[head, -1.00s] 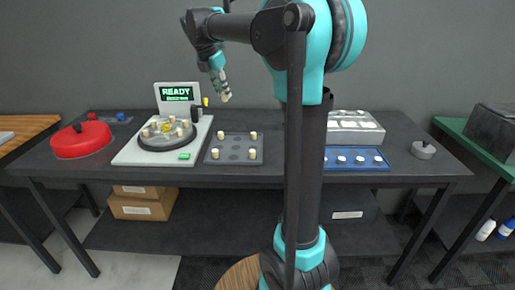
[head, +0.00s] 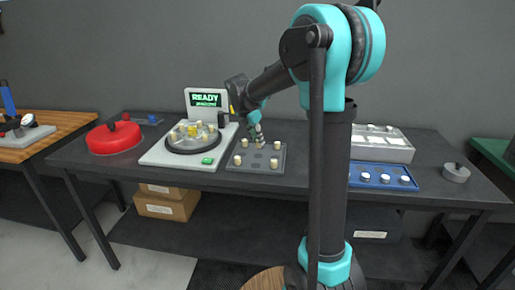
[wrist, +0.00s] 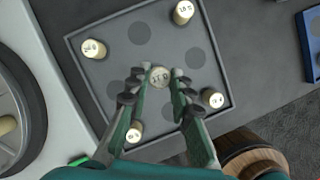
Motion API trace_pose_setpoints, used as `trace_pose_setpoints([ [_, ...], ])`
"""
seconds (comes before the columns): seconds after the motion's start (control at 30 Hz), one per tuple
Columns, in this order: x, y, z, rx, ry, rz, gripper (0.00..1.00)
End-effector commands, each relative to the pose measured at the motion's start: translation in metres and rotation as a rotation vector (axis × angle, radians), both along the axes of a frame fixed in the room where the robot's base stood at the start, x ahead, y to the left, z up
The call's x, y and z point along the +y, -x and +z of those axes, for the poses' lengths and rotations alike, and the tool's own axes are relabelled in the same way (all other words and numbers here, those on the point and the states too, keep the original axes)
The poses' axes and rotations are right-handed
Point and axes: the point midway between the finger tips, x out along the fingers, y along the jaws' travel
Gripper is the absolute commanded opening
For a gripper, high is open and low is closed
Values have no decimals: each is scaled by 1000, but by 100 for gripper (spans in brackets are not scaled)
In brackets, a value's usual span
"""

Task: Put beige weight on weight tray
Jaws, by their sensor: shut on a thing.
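My gripper (wrist: 157,85) is shut on a beige weight (wrist: 158,76), a short upright cylinder with marks on its top. In the head view my gripper (head: 257,136) is low over the dark grey weight tray (head: 257,152). In the wrist view the tray (wrist: 128,72) has darker round spots, and other beige weights, such as this one (wrist: 94,48), stand near its corners. The held weight is over the tray's middle, between them. I cannot tell whether its base touches the tray.
Left of the tray is a white machine (head: 160,158) with a round rotor and a READY screen (head: 206,99). A red round lid (head: 113,138) is farther left. A blue tray (head: 382,184) of white-topped pieces and a grey disc (head: 456,172) are at the right.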

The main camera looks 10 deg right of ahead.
Motion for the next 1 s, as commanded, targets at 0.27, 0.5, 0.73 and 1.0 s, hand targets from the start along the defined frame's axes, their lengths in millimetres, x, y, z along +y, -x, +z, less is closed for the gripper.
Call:
trace_pose_setpoints([
  [0.27,0,0,-24,0,0,0,7],
  [0.5,0,0,-42,0,0,0,7],
  [0.73,0,0,-43,0,0,0,7],
  [1.0,0,0,-44,0,0,0,42],
])
